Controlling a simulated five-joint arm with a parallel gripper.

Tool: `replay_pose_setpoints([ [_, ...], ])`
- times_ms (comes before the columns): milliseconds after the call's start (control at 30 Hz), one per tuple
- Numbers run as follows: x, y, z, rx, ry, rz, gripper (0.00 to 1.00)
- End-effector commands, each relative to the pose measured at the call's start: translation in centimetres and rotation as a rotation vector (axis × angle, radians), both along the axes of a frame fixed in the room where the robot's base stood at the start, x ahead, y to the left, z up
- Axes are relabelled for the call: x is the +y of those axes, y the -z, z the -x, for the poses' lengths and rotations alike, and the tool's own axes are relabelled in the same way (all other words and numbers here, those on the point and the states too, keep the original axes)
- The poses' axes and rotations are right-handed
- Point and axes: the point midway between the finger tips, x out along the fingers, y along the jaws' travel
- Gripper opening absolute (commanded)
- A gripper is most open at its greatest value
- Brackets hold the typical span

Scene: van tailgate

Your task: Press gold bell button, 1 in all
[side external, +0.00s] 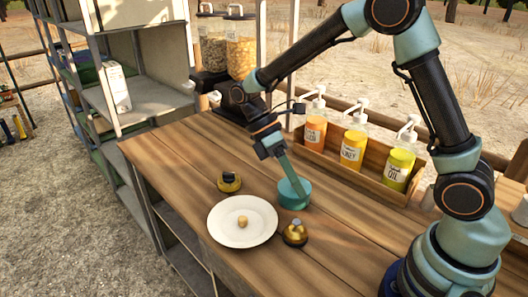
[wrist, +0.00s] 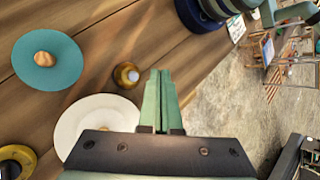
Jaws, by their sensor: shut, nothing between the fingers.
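The gold bell (side external: 295,235) with a pale button on top sits on the wooden counter, right of a white plate (side external: 222,238). In the wrist view the bell (wrist: 124,77) is just left of my fingertips. My gripper (side external: 304,205) is shut and empty, pointing down. In the side view its fingers cross in front of a teal dish (side external: 285,199), behind the bell. In the wrist view my gripper (wrist: 160,71) shows both fingers together. I cannot tell its exact height above the counter. No contact with the bell shows.
The white plate bears a small tan item (side external: 243,222). A gold-and-black round object (side external: 229,182) stands behind the plate. The teal dish also holds a tan item (wrist: 43,59). A wooden rack (side external: 328,158) with pump bottles stands behind. Bare counter lies right of the bell.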

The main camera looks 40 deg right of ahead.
Motion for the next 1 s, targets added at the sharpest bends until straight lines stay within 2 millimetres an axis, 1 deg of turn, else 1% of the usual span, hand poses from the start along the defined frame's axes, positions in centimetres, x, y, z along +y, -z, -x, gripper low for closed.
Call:
replay_pose_setpoints([
  [33, 0.0, 0.8, 0.0, 0.003, 0.000, 0.000, 0.00],
  [200, 0.0, 3.0, 0.1, 0.003, 0.000, 0.000, 0.00],
  [433, 0.0, 5.4, 0.0, 0.001, 0.000, 0.000, 0.00],
  [633, 0.0, 6.3, 0.0, 0.000, 0.000, 0.000, 0.00],
  [1000, 0.0, 6.4, 0.0, 0.000, 0.000, 0.000, 0.00],
])
